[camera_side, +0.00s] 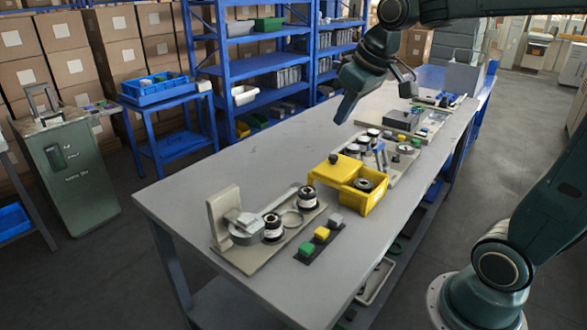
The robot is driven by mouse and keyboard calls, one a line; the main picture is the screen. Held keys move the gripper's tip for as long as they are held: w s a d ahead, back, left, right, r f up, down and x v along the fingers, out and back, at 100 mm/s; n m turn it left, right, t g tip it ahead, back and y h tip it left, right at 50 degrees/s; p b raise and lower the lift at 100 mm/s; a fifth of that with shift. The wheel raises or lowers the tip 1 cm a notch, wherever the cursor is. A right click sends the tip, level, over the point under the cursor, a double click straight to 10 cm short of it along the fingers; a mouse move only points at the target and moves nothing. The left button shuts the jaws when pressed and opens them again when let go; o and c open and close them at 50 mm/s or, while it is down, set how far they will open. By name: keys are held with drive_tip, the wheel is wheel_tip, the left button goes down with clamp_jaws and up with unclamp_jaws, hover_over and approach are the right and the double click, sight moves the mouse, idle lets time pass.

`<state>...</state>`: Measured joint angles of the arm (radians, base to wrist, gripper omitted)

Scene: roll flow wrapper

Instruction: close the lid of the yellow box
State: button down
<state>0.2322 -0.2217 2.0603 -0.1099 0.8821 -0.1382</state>
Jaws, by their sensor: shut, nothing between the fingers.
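The yellow box (377,202) stands on the grey table near its right edge. Its yellow lid (345,167), with a dark knob, covers the left and back part of the box. The right part is open, and a dark roll (364,185) shows inside. My gripper (343,115) is shut and empty. It is above the table, beyond the box and apart from it in the picture.
Left of the box, a beige fixture (232,258) holds dark-and-white rolls. A dark strip (310,251) with green, yellow and grey blocks lies in front. Behind the box, a tray (408,159) holds several small parts. The table's left side is clear.

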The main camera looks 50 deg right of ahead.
drive_tip(key=w+d+f, duration=0.2)
drive_tip(key=w+d, duration=0.4)
drive_tip(key=w, duration=0.2)
drive_tip(key=g, duration=0.1)
hover_over(328, 162)
wheel_tip(328, 162, down, 13)
drive_tip(key=shift+w+f, duration=0.2)
drive_tip(key=shift+w, duration=0.2)
drive_tip(key=shift+f, duration=0.1)
drive_tip(key=shift+s+f, duration=0.2)
drive_tip(key=shift+f, duration=2.1)
drive_tip(key=shift+s+f, duration=0.15)
drive_tip(key=shift+f, duration=2.1)
drive_tip(key=shift+s, duration=0.15)
